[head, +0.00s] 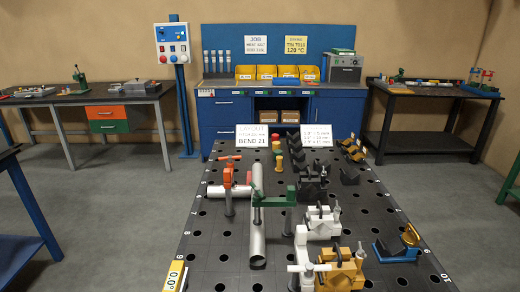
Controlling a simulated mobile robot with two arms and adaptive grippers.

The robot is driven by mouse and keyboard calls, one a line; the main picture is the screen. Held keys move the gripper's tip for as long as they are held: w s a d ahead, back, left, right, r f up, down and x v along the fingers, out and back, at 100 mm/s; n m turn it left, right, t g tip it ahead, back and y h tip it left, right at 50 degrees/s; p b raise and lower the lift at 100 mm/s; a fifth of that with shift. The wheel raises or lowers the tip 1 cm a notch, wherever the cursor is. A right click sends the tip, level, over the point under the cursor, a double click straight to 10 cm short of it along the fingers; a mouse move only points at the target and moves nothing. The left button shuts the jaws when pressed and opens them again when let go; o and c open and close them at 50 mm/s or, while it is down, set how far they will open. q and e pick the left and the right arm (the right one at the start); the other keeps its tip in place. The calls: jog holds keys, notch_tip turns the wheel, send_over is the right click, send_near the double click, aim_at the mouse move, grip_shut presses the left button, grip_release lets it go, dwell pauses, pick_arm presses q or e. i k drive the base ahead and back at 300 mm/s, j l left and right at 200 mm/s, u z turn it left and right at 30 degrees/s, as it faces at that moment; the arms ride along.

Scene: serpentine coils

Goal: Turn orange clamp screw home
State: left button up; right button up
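The orange clamp (228,178) stands on the left half of the black perforated table (215,252), with a dark orange arm at its top and a grey post below. It is beside a short pale tube (216,191) that lies crosswise. Its screw is too small to make out clearly, and I cannot tell how far it is turned. A long silver tube (257,237) runs lengthwise just right of it. A green clamp (275,201) reaches over that tube. Neither of my grippers is in view.
White (323,222) and yellow (345,274) vise-like fixtures stand at the table's right front. A blue fixture with an orange part (398,246) is farther right. Dark blocks line the back right. Layout signs (252,136) stand at the far edge. The table's left front is mostly bare.

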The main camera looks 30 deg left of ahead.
aim_at(230, 158)
jog(key=k+j+u, duration=0.15)
jog(key=j, duration=0.25)
jog(key=k+j+u, duration=0.1)
jog(key=j, duration=0.3)
jog(key=k+j+u, duration=0.15)
jog(key=j, duration=0.25)
jog(key=j+u, duration=0.1)
jog(key=j, duration=0.35)
jog(key=k, duration=0.05)
